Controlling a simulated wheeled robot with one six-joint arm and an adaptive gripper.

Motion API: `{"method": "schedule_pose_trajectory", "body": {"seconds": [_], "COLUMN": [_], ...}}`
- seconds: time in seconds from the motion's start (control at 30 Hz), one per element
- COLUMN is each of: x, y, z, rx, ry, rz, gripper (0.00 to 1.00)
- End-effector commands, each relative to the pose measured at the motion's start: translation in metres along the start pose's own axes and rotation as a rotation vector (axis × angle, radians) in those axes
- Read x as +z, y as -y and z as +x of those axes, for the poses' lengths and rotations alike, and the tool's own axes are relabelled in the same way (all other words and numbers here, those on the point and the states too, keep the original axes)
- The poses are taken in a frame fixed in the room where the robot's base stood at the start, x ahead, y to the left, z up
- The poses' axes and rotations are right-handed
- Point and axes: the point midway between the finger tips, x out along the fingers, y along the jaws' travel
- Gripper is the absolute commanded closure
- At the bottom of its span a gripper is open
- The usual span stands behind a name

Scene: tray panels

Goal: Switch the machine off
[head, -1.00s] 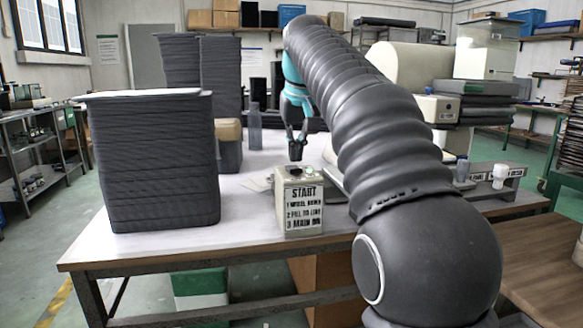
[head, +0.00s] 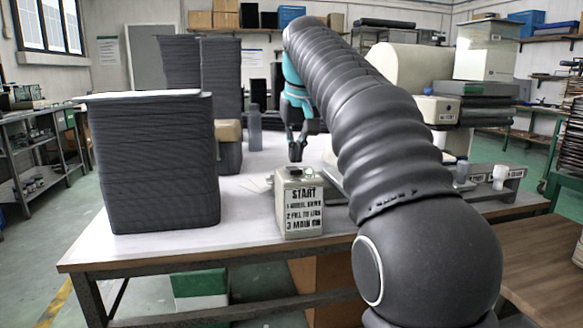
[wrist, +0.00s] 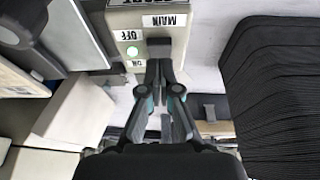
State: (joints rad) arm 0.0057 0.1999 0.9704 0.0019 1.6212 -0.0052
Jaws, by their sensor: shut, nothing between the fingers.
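The machine's control box (head: 286,215) is a pale box at the table's front edge, with a START notice on its front. In the wrist view its top (wrist: 117,18) carries MAIN, OFF and ON labels and a round pale-green lamp (wrist: 132,51). A dark switch part (wrist: 161,43) lies below the MAIN label, partly hidden by my fingertips. My gripper (head: 297,158) is shut and empty, pointing down just above or behind the box top. In the wrist view my gripper (wrist: 160,68) meets the dark part; I cannot tell whether it touches.
A tall stack of dark tray panels (head: 155,165) stands left of the box, with more stacks behind. A dark bottle (head: 254,128) stands farther back. Machinery (head: 438,108) is to the right. Bare table (head: 200,238) lies between the front stack and the box.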

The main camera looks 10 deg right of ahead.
Motion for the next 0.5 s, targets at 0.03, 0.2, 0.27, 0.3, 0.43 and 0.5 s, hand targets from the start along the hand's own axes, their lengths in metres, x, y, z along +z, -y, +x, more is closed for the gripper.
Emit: {"method": "schedule_pose_trajectory", "body": {"seconds": [0.03, 0.2, 0.27, 0.3, 0.43, 0.5], "x": [0.0000, 0.0003, 0.0005, 0.0007, 0.0013, 0.0016], "y": [0.0000, 0.0000, 0.0000, 0.0000, 0.0000, 0.0000], "z": [0.0000, 0.0007, 0.0013, 0.0018, 0.0034, 0.0042], "rx": [0.000, 0.000, 0.000, 0.000, 0.000, 0.000], "ry": [0.000, 0.000, 0.000, 0.000, 0.000, 0.000], "rz": [0.000, 0.000, 0.000, 0.000, 0.000, 0.000], "gripper": [1.00, 1.00, 1.00, 1.00, 1.00, 1.00]}}
